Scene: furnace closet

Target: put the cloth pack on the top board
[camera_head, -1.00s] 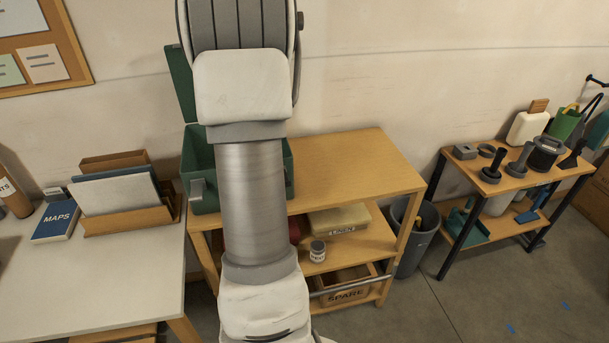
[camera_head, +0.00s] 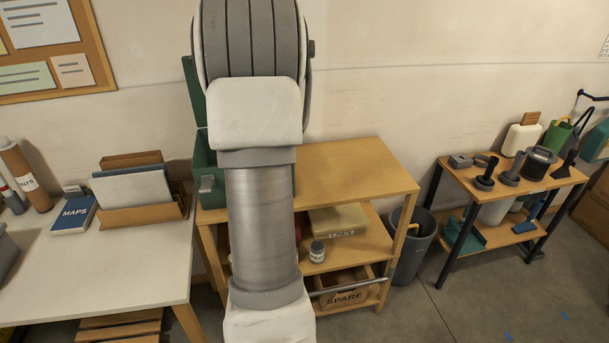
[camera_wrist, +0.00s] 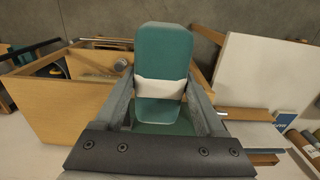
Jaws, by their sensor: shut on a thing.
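The cloth pack, a teal folded bundle with a white band (camera_wrist: 160,92), stands upright between the fingers of my gripper (camera_wrist: 160,100) in the wrist view. My gripper is shut on it. The top board (camera_head: 350,170) is the bare wooden top of the shelf unit in the head view. In the wrist view its wooden surface (camera_wrist: 62,112) shows to the left of the pack. My gripper and the pack are out of sight in the head view, where my arm stands in front of the unit's left part.
A green open box (camera_head: 207,185) stands on the left of the top board, partly behind my arm. The shelf below holds a beige LINEN box (camera_head: 338,219) and a small jar (camera_head: 317,251). A white table (camera_head: 120,255) adjoins on the left; a grey bin (camera_head: 414,245) stands right.

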